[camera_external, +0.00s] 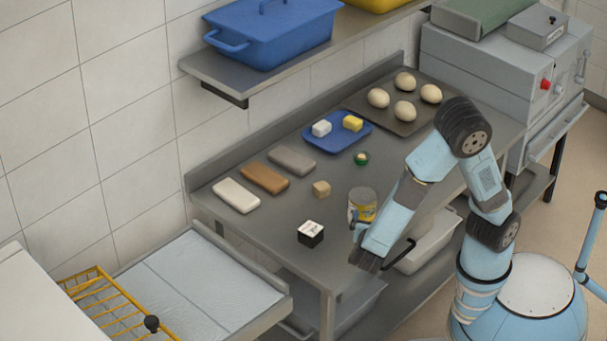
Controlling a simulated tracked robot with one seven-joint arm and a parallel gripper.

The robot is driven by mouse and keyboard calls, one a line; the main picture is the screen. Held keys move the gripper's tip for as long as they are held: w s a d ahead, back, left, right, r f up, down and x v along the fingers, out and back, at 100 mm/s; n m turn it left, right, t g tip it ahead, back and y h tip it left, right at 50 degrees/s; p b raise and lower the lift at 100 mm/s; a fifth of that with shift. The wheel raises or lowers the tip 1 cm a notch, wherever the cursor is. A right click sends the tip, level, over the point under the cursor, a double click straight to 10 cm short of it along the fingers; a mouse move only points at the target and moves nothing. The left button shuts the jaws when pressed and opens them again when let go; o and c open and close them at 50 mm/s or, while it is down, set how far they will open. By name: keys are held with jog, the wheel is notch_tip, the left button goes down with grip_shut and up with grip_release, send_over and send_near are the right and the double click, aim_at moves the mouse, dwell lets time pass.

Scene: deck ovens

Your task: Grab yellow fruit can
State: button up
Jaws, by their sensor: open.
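A can with a yellow label and a grey metal top (363,202) stands upright on the steel table (250,219), near its front edge. My gripper (366,262) is at the end of my light-blue arm, low at the table's front edge, in front of the can and a little below it in the picture. Part of my arm overlaps the can's lower right side. Whether the gripper touches the can cannot be told. The jaws are open, and nothing shows between them.
A blue tray (337,143) and a dark tray (425,120) with dough balls are farther back. Three bars lie at left.

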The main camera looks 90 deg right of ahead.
aim_at(362, 195)
jog(key=d+n+h, duration=0.1)
jog(key=d, duration=0.3)
jog(key=w+d+n+t+h, duration=0.1)
jog(key=d, duration=0.3)
jog(key=w+d+n+h, duration=0.1)
jog(key=d, duration=0.3)
jog(key=shift+f+t, duration=0.35)
jog(key=shift+t, duration=0.05)
jog(key=shift+c, duration=0.5)
jog(key=c, duration=1.6)
jog(key=shift+w+r, duration=0.1)
jog(key=shift+r, duration=0.05)
